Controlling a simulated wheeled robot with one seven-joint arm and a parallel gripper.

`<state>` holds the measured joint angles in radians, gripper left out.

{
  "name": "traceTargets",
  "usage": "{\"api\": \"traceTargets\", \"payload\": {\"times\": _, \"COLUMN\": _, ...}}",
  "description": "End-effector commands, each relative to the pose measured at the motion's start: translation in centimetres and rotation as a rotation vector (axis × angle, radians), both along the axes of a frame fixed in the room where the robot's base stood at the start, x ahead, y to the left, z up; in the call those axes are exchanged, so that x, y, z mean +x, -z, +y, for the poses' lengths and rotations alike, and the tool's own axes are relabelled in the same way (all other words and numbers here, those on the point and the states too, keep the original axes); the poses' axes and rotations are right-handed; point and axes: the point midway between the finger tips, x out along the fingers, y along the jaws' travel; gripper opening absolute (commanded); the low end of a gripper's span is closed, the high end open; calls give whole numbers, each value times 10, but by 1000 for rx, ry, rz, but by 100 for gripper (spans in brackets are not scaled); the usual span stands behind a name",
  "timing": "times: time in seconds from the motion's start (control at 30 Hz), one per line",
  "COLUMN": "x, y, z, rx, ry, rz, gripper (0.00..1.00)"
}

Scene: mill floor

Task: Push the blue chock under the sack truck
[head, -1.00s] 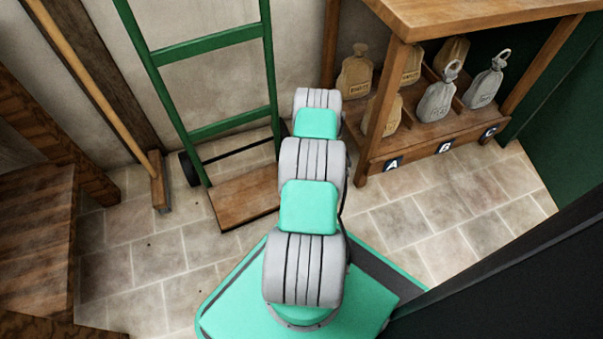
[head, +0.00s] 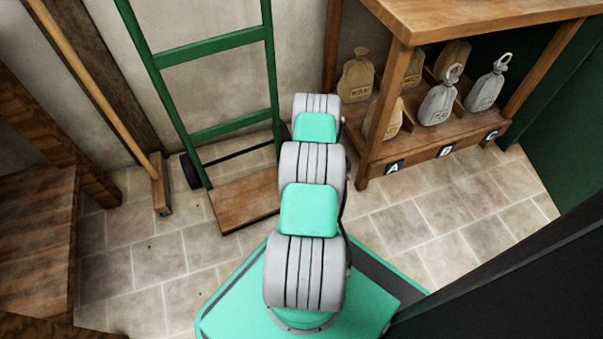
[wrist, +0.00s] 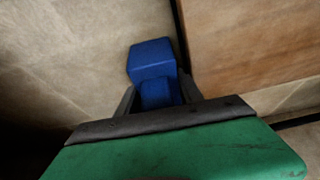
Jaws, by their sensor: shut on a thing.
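The sack truck (head: 226,204) stands against the wall in the head view, with a green ladder-like frame and a wooden foot plate. In the wrist view, a wooden board (wrist: 250,45) that looks like this plate fills the upper right. The blue chock (wrist: 153,58) is in the middle of the wrist view, just left of the board's edge. I cannot tell whether they touch. My gripper (wrist: 160,92) is shut on the chock, with a dark finger at each side of it. The head view hides my gripper and the chock behind my arm.
A broom (head: 160,185) leans left of the sack truck. A wooden shelf (head: 400,165) with several sacks and labels stands to the right. Wooden steps or boxes are at the far left. Bare tiled floor (head: 160,265) lies in front of the truck.

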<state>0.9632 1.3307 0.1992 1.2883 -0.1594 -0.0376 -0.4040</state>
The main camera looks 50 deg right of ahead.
Motion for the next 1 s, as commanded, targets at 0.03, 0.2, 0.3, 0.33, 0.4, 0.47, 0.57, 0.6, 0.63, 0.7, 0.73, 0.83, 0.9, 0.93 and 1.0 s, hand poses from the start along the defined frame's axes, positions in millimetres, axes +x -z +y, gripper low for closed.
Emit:
{"api": "traceTargets", "payload": {"times": 0.03, "x": 1, "y": 0, "z": -1, "rx": -1, "ry": 0, "rz": -1, "gripper": 0}}
{"api": "traceTargets", "payload": {"times": 0.2, "x": 2, "y": 0, "z": -1, "rx": 0, "ry": 0, "rz": 0, "gripper": 0}}
{"api": "traceTargets", "payload": {"times": 0.3, "x": 2, "y": 0, "z": -1, "rx": 0, "ry": 0, "rz": 0, "gripper": 0}}
{"api": "traceTargets", "payload": {"times": 0.33, "x": 2, "y": 0, "z": -1, "rx": 0, "ry": 0, "rz": 0, "gripper": 0}}
{"api": "traceTargets", "payload": {"times": 0.4, "x": 2, "y": 0, "z": -1, "rx": 0, "ry": 0, "rz": 0, "gripper": 0}}
{"api": "traceTargets", "payload": {"times": 0.47, "x": 2, "y": 0, "z": -1, "rx": 0, "ry": 0, "rz": 0, "gripper": 0}}
{"api": "traceTargets", "payload": {"times": 0.57, "x": 2, "y": 0, "z": -2, "rx": 0, "ry": 0, "rz": 0, "gripper": 0}}
{"api": "traceTargets", "payload": {"times": 0.6, "x": 3, "y": 0, "z": -2, "rx": 0, "ry": 0, "rz": 0, "gripper": 0}}
{"api": "traceTargets", "payload": {"times": 0.63, "x": 3, "y": 0, "z": -2, "rx": 0, "ry": 0, "rz": 0, "gripper": 0}}
{"api": "traceTargets", "payload": {"times": 0.7, "x": 4, "y": 0, "z": -3, "rx": 0, "ry": -1, "rz": 0, "gripper": 0}}
{"api": "traceTargets", "payload": {"times": 0.73, "x": 5, "y": 0, "z": -3, "rx": 0, "ry": -1, "rz": 0, "gripper": 0}}
{"api": "traceTargets", "payload": {"times": 0.83, "x": 6, "y": 0, "z": -4, "rx": 0, "ry": -1, "rz": 0, "gripper": 0}}
{"api": "traceTargets", "payload": {"times": 0.9, "x": 7, "y": 0, "z": -4, "rx": 0, "ry": -1, "rz": 0, "gripper": 0}}
{"api": "traceTargets", "payload": {"times": 0.93, "x": 7, "y": 0, "z": -4, "rx": 0, "ry": -1, "rz": 0, "gripper": 0}}
{"api": "traceTargets", "payload": {"times": 1.0, "x": 8, "y": 0, "z": -5, "rx": 0, "ry": -1, "rz": 0, "gripper": 0}}
